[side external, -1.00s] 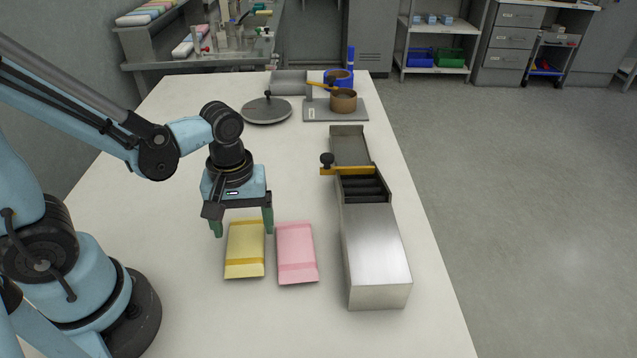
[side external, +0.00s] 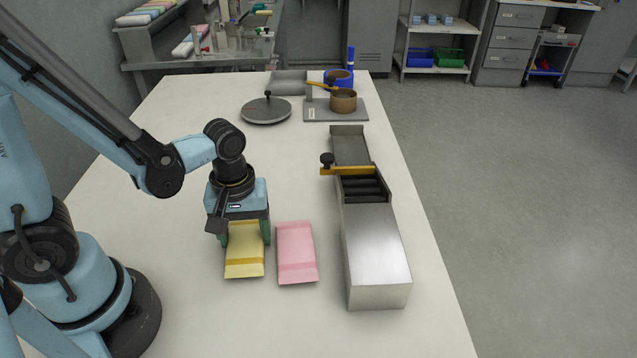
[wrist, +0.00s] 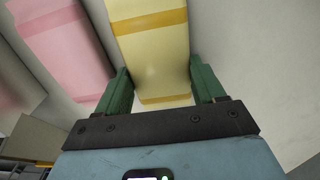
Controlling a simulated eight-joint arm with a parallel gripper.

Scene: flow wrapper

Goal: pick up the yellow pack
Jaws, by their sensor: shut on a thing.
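The yellow pack (side external: 244,252) lies flat on the white table, left of a pink pack (side external: 297,253). My gripper (side external: 245,238) is over the far end of the yellow pack, with its green fingers on either side of it. In the wrist view the yellow pack (wrist: 150,50) sits between the two green fingers (wrist: 160,92), which are shut on its sides. The pink pack also shows at the left of the wrist view (wrist: 62,45). The far end of the yellow pack is partly hidden by my gripper in the side view.
A steel flow wrapper (side external: 375,255) with a yellow bar stands right of the packs. A round grey plate (side external: 266,110) and a brown pot (side external: 343,101) stand at the back. The table (side external: 170,305) is clear in front of the packs.

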